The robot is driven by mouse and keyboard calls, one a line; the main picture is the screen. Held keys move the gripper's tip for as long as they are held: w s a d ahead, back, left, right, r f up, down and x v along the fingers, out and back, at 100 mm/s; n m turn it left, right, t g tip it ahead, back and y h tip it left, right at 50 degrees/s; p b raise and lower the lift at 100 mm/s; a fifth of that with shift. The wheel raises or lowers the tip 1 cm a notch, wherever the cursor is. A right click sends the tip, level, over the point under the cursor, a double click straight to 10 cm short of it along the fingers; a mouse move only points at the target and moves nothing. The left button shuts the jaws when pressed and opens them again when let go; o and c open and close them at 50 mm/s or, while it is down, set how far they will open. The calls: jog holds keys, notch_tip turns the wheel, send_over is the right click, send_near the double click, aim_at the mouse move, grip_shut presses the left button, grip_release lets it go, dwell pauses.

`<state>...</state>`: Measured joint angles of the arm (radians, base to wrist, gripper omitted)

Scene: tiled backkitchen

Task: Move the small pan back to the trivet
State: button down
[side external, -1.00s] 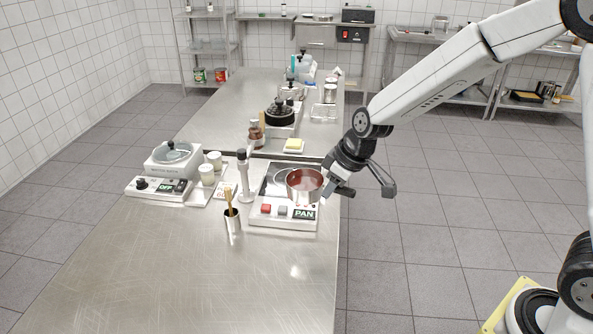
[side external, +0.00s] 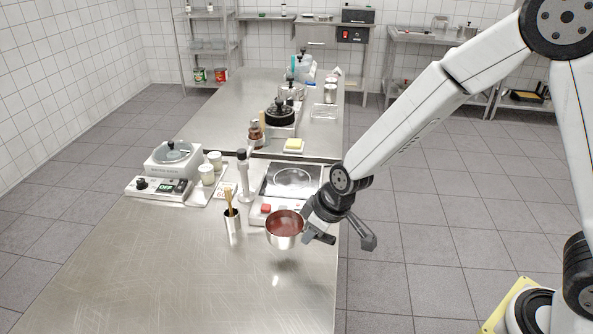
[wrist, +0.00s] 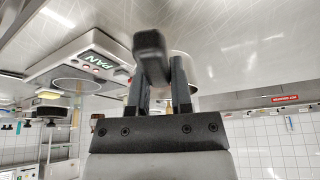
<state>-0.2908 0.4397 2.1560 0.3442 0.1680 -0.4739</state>
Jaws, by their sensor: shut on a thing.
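The small pan (side external: 286,237) is a steel pot with reddish-brown contents, held roughly level above the bare steel table in front of the hotplate. My gripper (side external: 314,233) is shut on its handle, at the right side of the pan. In the wrist view my gripper (wrist: 158,75) has its fingers around the dark handle (wrist: 150,55), and the pan's steel wall (wrist: 187,68) shows partly behind them. I cannot make out a trivet.
A metal cup with a wooden utensil (side external: 232,218) stands just left of the pan. A hand blender (side external: 243,178), white jars (side external: 207,174) and a white appliance marked OFF (side external: 160,187) stand farther left. The front table surface (side external: 180,280) is clear.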

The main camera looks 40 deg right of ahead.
jog(key=shift+f, duration=1.65)
jog(key=shift+f, duration=0.2)
grip_release()
dwell(0.5)
jog(key=shift+r, duration=0.1)
jog(key=shift+r, duration=3.4)
